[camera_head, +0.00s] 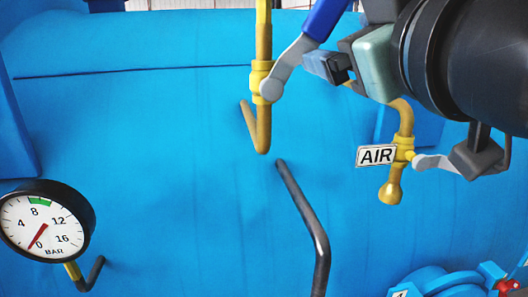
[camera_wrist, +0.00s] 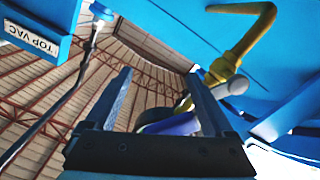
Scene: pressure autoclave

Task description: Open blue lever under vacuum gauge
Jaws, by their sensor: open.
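The blue lever (camera_head: 325,16) has a grey metal shank and sits on a brass valve (camera_head: 262,80) in the upper middle of the head view. It slants up and right from the valve. In the wrist view the blue lever (camera_wrist: 180,126) shows between the fingers, with the brass valve (camera_wrist: 226,66) beyond the right finger. My gripper (camera_head: 322,67) is open, just right of and below the lever in the head view. In the wrist view my gripper (camera_wrist: 162,80) has its fingers apart, nothing clamped. Contact with the lever cannot be told. No vacuum gauge is visible.
A BAR pressure gauge (camera_head: 44,222) is at the lower left. A brass valve with an AIR label (camera_head: 376,156) hangs below my arm. A dark bent pipe (camera_head: 310,220) rises in the middle. A TOP VAC label (camera_wrist: 25,38) shows in the wrist view. The blue tank (camera_head: 150,130) fills the background.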

